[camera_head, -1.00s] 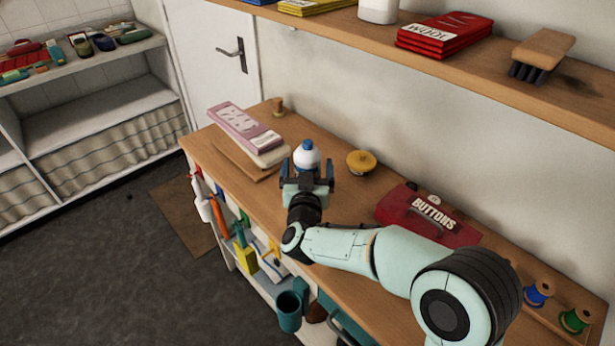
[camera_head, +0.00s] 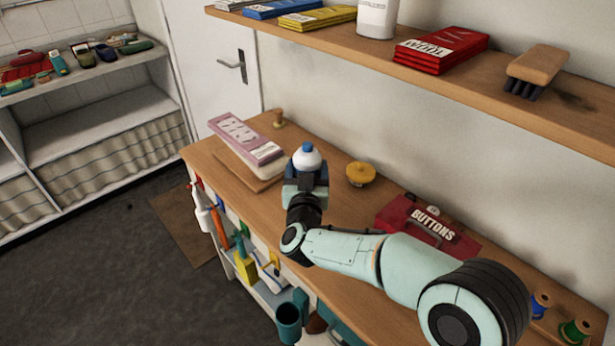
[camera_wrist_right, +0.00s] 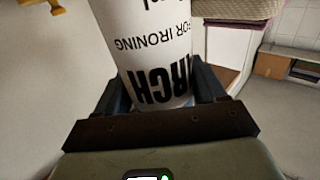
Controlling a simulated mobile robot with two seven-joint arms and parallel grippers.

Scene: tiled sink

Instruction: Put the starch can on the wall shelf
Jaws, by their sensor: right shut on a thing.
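The starch can (camera_head: 307,160) is white with a blue cap and stands upright over the wooden bench. My right gripper (camera_head: 307,177) is shut on it, with a finger on each side. In the right wrist view the can (camera_wrist_right: 150,45) fills the space between the fingers, its black lettering upside down. The can's base is hidden in the head view, so I cannot tell whether it touches the bench. The wall shelf (camera_head: 400,72) runs along the wall above, at the upper right. My left gripper is not in view.
The shelf holds yellow (camera_head: 318,17), blue and red packets (camera_head: 440,50), a white container (camera_head: 376,18) and a brush (camera_head: 538,62). On the bench are a pink box (camera_head: 245,138), a yellow pincushion-like object (camera_head: 360,173), a red buttons tin (camera_head: 428,222) and thread spools (camera_head: 575,331).

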